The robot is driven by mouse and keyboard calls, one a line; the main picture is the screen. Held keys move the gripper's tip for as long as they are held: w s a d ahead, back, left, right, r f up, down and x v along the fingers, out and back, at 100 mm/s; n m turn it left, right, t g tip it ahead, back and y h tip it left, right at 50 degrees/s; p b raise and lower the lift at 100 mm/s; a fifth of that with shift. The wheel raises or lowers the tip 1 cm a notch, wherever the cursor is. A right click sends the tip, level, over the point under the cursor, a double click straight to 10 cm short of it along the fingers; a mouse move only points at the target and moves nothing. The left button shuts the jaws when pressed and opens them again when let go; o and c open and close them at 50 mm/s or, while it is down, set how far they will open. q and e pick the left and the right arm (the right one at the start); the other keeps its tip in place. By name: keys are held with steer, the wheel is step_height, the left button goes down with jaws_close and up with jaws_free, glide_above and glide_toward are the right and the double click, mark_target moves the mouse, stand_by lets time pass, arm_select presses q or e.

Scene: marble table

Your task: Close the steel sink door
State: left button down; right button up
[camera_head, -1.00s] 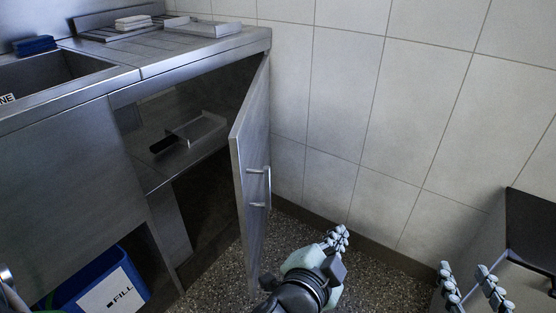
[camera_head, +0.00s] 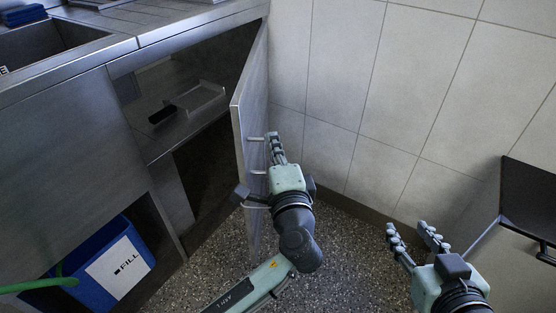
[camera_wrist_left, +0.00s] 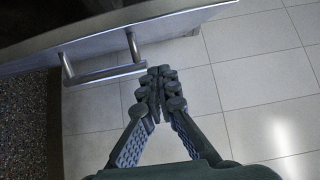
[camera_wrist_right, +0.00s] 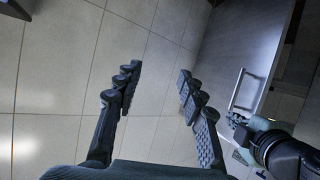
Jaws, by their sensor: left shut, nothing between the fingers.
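The steel sink door (camera_head: 252,105) stands swung open, its face turned to the right. Its bar handle (camera_wrist_left: 104,74) crosses the left wrist view beside my fingers. My left gripper (camera_head: 273,137) is shut and empty, at the outer side of the door next to the handle; I cannot tell whether it touches. It also shows shut in the left wrist view (camera_wrist_left: 160,72). My right gripper (camera_head: 411,229) is open and empty, off to the right over the floor. The right wrist view shows the door (camera_wrist_right: 245,50) and its handle (camera_wrist_right: 237,90) beyond the right fingers.
The open cabinet (camera_head: 185,75) holds a shelf with a steel tool with a black handle (camera_head: 190,102). A blue FILL bin (camera_head: 95,290) and green hose (camera_head: 40,285) are below left. A tiled wall (camera_head: 350,80) is behind the door. A dark-topped unit (camera_head: 530,200) stands right.

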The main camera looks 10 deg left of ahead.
arm_select(q)
steer(key=shift+s+a, duration=0.1)
steer(key=shift+a, duration=2.05)
arm_select(e)
steer(key=shift+s+d+f, duration=0.15)
steer(key=shift+d+f, duration=0.15)
steer(key=shift+f, duration=0.05)
arm_select(q)
steer(key=shift+a, duration=0.1)
